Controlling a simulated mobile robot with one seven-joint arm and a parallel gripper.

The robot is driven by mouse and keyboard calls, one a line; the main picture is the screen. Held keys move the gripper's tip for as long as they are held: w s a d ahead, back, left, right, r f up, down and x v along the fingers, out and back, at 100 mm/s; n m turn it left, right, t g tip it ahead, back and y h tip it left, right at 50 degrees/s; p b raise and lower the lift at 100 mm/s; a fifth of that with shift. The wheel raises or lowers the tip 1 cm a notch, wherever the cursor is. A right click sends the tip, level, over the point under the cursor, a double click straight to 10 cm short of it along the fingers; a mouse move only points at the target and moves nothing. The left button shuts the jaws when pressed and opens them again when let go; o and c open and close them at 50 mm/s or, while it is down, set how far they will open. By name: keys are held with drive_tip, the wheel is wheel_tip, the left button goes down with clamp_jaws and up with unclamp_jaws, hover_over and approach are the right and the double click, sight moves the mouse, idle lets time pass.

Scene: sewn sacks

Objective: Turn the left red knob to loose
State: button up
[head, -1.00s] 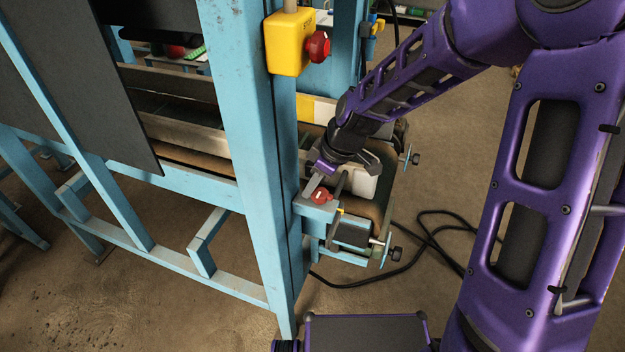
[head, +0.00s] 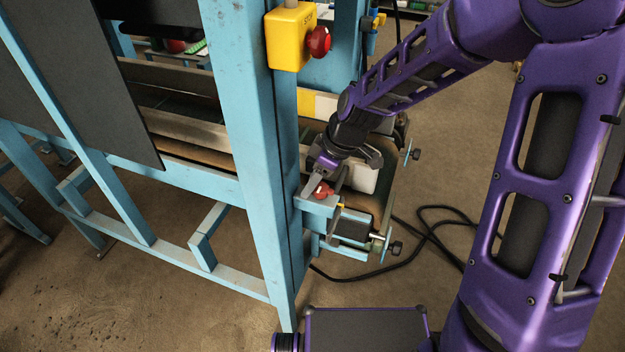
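The red knob (head: 324,190) sits on top of a light-blue bracket at the lower right end of the blue machine frame. It is partly covered by my gripper, so which way it points is unclear. My gripper (head: 321,192) reaches down over it from the upper right. One finger is on the left of the knob and the other on its right. The fingers stand apart and look open around the knob. Contact between fingers and knob cannot be made out. Only this one such knob shows; no second one is visible on the bracket.
A yellow box (head: 288,40) with a red stop button (head: 318,42) is mounted on the blue post (head: 245,130), above and left of my gripper. Threaded adjusters with dark knobs (head: 394,247) stick out right of the bracket. A black cable (head: 430,235) lies on the floor.

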drive_tip(key=shift+r, duration=0.1)
drive_tip(key=p+v, duration=0.3)
drive_tip(key=v, duration=1.4)
drive_tip(key=shift+r, duration=0.1)
